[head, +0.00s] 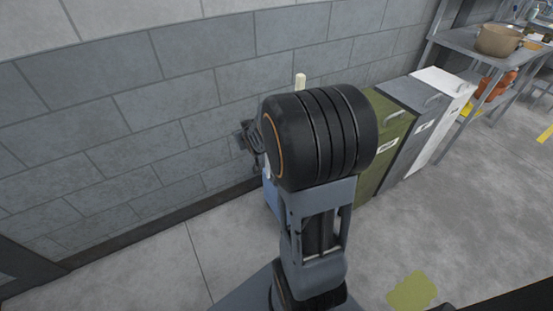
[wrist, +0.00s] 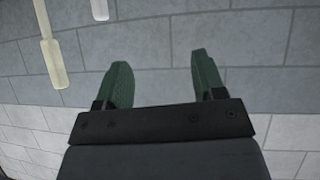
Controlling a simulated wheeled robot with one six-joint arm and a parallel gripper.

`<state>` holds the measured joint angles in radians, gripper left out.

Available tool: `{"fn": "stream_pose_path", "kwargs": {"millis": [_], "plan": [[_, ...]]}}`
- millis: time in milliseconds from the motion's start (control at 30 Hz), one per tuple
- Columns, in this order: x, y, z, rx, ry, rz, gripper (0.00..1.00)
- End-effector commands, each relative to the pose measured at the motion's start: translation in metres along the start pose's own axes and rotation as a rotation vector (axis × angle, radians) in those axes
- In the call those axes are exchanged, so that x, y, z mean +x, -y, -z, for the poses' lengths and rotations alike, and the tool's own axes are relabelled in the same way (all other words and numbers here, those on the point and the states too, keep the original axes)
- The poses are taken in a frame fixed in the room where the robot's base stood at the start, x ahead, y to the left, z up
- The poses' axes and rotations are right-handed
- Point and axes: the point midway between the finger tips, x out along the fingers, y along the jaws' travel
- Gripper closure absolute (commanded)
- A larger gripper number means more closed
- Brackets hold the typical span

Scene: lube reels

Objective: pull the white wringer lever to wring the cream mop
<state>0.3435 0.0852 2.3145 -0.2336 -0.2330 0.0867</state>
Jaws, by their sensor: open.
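My gripper (wrist: 162,72) is open, with its two green fingers apart and nothing between them in the wrist view. A cream handle (wrist: 50,58), seemingly the mop's, lies at the upper left of that view, apart from the fingers. A short white bar end (wrist: 99,9) shows at the top edge; it may be the wringer lever, but I cannot be sure. In the head view, the cream handle's top (head: 300,81) sticks up behind my arm. Part of a blue bucket (head: 271,197) shows low beside my arm. The mop head and most of the wringer are hidden.
A grey block wall (head: 150,110) stands close behind. Green (head: 385,145), grey (head: 415,110) and white (head: 440,90) bins stand in a row to the right. A metal shelf (head: 465,42) with a pot (head: 497,40) is farther right.

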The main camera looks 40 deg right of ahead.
Motion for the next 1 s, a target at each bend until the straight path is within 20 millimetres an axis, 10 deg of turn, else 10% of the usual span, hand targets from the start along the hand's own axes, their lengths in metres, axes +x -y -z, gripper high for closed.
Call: {"fn": "stream_pose_path", "kwargs": {"millis": [200, 500, 1000], "plan": [[0.094, -0.062, -0.056, 0.047, -0.287, -0.044, 0.37], [0.13, -0.102, -0.106, 0.091, -0.542, -0.048, 0.37], [0.179, -0.112, -0.082, 0.1, -0.603, -0.045, 0.37]]}}
